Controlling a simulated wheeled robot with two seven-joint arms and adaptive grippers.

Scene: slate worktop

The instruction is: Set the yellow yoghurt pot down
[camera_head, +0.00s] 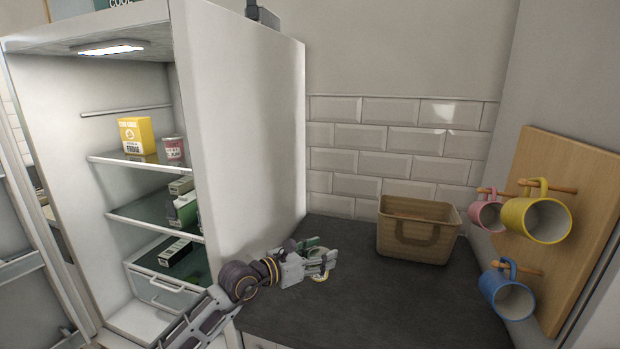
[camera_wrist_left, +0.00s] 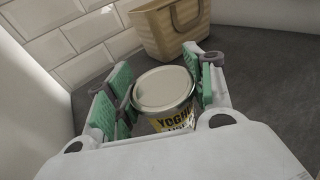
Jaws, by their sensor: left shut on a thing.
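My left gripper (camera_head: 320,261) is over the left part of the slate worktop (camera_head: 390,310), in front of the fridge's right side. It is shut on the yellow yoghurt pot, which is mostly hidden behind the fingers in the head view. In the left wrist view the yoghurt pot (camera_wrist_left: 165,92) sits upright between the green finger pads. Its pale round lid faces the camera, and part of a yellow label with dark letters shows. I cannot tell whether its base touches the worktop. My right gripper is not in view.
A tan basket (camera_head: 418,232) stands at the back of the worktop, right of the gripper. Mugs, including a yellow mug (camera_head: 537,219), hang on a wooden board at the right. The open fridge (camera_head: 250,130) holds cartons and a can. The front worktop is clear.

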